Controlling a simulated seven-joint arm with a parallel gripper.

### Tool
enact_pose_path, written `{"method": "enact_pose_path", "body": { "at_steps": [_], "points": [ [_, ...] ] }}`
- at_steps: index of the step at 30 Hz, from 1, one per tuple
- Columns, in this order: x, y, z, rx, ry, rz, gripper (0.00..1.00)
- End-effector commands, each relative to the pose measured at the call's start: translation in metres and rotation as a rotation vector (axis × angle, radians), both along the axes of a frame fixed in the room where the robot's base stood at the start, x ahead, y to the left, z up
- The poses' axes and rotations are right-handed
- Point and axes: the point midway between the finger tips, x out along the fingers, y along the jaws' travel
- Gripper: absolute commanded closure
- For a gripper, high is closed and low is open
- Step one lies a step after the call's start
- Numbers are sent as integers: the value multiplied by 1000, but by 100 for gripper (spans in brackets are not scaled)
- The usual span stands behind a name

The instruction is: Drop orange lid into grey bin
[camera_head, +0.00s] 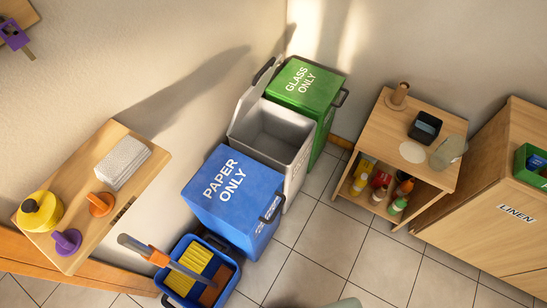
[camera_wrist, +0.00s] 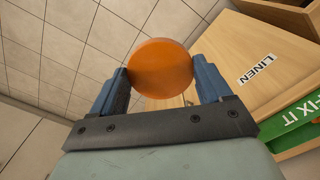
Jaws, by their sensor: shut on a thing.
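My gripper (camera_wrist: 162,85) is shut on an orange lid (camera_wrist: 160,66), a round flat disc held between its two blue fingers in the wrist view. The fingers and the held lid are not in the head view. The grey bin (camera_head: 299,158) stands between a blue bin and a green bin in the head view. Its lid (camera_head: 248,101) is tipped up at the left, and its inside looks empty where visible. The held lid is apart from the bin. Another orange round piece with a knob (camera_head: 101,204) lies on the wooden shelf at left.
The blue PAPER ONLY bin (camera_head: 235,195) and green GLASS ONLY bin (camera_head: 304,87) flank the grey bin closely. A blue tub (camera_head: 226,290) stands in front. A wooden cart (camera_head: 387,125) and LINEN cabinet (camera_head: 508,200) stand right. Tiled floor (camera_head: 335,240) is clear.

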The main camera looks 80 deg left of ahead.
Motion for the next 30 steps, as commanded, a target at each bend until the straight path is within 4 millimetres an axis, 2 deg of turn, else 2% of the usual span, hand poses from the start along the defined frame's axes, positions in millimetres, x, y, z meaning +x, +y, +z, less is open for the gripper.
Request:
{"method": "enact_pose_path", "body": {
  "at_steps": [4,8,17,30],
  "points": [
    [0,6,0,0,0,10,50],
    [-1,26,0,0,0,42,50],
    [-11,110,-5,0,1,180,50],
    [-48,233,-23,0,1,389,50]
  ]
}}
